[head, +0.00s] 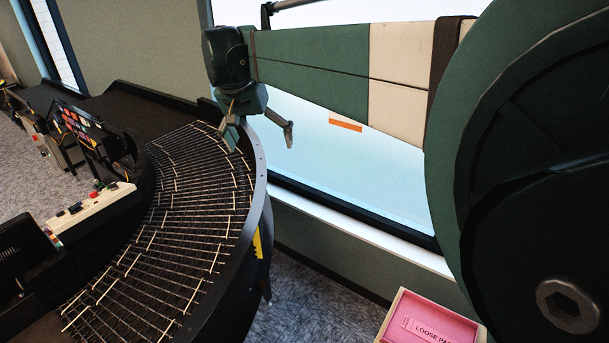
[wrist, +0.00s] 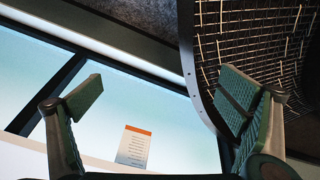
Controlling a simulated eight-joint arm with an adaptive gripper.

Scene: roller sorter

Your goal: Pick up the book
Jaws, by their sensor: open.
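I cannot make out a book in either view. My gripper (head: 260,132) is open and empty in the head view, over the outer edge of the curved roller conveyor (head: 190,190) and beside the window. Its two fingers are spread wide in the wrist view (wrist: 160,100), with nothing between them but the scene behind. A white sheet with an orange band (wrist: 134,146) shows on the window between the fingers; it also shows in the head view (head: 345,123), partly hidden by my arm.
The conveyor's dark outer rail (head: 262,185) curves along the window sill (head: 360,240). A pink-lined box (head: 400,300) with a lettered label stands at the bottom right. A control panel (head: 95,203) with buttons and a dark rack (head: 85,135) stand on the left.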

